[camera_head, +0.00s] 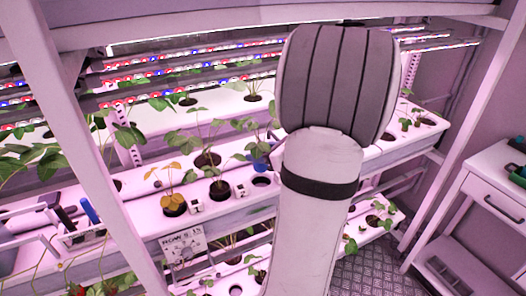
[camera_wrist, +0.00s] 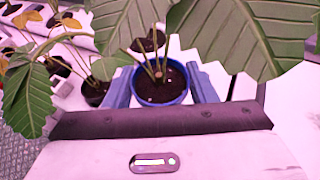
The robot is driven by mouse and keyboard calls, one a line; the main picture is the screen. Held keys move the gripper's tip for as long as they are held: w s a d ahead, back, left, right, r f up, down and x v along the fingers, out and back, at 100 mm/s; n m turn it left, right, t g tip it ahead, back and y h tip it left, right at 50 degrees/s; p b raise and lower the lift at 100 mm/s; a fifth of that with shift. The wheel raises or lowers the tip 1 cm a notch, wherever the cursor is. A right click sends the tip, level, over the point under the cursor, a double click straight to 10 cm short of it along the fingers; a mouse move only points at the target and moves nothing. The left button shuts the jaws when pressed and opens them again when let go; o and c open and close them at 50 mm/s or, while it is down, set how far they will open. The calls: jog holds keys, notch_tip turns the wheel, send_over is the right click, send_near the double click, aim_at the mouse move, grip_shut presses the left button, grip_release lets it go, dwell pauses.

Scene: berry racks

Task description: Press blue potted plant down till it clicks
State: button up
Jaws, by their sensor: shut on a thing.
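The blue pot (camera_wrist: 161,99) holds dark soil and a plant with large green leaves. It sits between the two blue-grey fingers of my gripper (camera_wrist: 164,84), which are shut on it in the wrist view. The leaves cover much of the upper wrist view. In the head view a small blue part of the pot (camera_head: 262,164) shows beside my arm, above the white rack tray (camera_head: 145,228). My arm hides the gripper and most of the pot there. I cannot tell whether the pot is seated in a hole.
An empty round hole (camera_head: 262,181) lies just in front of the pot. Other plants, one yellow-leaved (camera_head: 172,176), stand in neighbouring holes. A rack post (camera_head: 80,120) rises at left. A caddy with blue-handled tools (camera_head: 88,211) hangs at left. A white drawer cabinet (camera_head: 492,205) stands right.

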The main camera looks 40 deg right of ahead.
aim_at(262, 169)
jog(key=shift+s+f+b, duration=0.1)
jog(key=shift+f+b, duration=2.45)
jog(key=shift+f, duration=0.55)
jog(key=shift+s+f+b, duration=0.1)
jog(key=shift+f+b, duration=0.7)
jog(key=shift+f, duration=0.1)
jog(key=o, duration=1.3)
jog(key=shift+f, duration=0.1)
jog(key=shift+c, duration=0.2)
jog(key=shift+s, duration=0.1)
jog(key=v, duration=0.7)
jog(key=shift+s+r, duration=0.2)
jog(key=shift+r, duration=0.2)
jog(key=shift+d, duration=0.1)
